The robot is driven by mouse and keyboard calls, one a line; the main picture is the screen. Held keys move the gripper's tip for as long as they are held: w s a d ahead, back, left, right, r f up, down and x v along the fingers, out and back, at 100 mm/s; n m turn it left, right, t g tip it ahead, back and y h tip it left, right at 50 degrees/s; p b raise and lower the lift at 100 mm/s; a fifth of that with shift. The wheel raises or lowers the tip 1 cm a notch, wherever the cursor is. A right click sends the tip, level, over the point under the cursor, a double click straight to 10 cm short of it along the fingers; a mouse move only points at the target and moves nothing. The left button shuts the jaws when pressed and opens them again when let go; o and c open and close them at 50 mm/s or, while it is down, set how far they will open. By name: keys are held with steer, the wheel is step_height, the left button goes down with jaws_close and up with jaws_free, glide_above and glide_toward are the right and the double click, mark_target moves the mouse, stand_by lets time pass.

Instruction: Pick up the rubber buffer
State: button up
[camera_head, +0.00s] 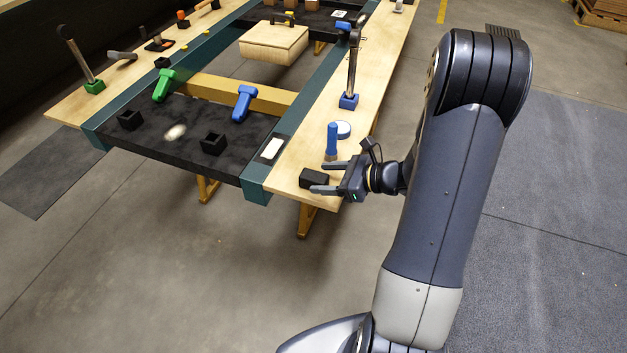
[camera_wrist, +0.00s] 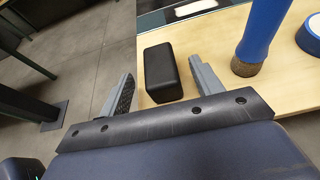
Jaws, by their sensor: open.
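The rubber buffer looks to be the black rounded block (camera_head: 314,178) lying on the near corner of the right wooden bench. It also shows in the wrist view (camera_wrist: 162,70). My gripper (camera_head: 325,177) is open at the bench's end, its two fingers pointing at the block. In the wrist view one finger is left of the block and the other right of it, with the block's near part between them and visible gaps. I cannot tell whether the fingers are low enough to be level with it.
A blue-handled tool (camera_head: 332,140) stands upright close beside the block, with a white and blue round item (camera_head: 342,130) behind it. A blue holder (camera_head: 348,101) with an upright tool stands farther back. The wooden bench (camera_head: 287,184) ends just left of the block; open floor lies beyond.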

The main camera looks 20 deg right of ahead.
mark_target(308, 176)
steer(key=shift+x, duration=2.7)
steer(key=shift+r, duration=0.15)
steer(key=shift+c, duration=0.2)
steer(key=c, duration=1.1)
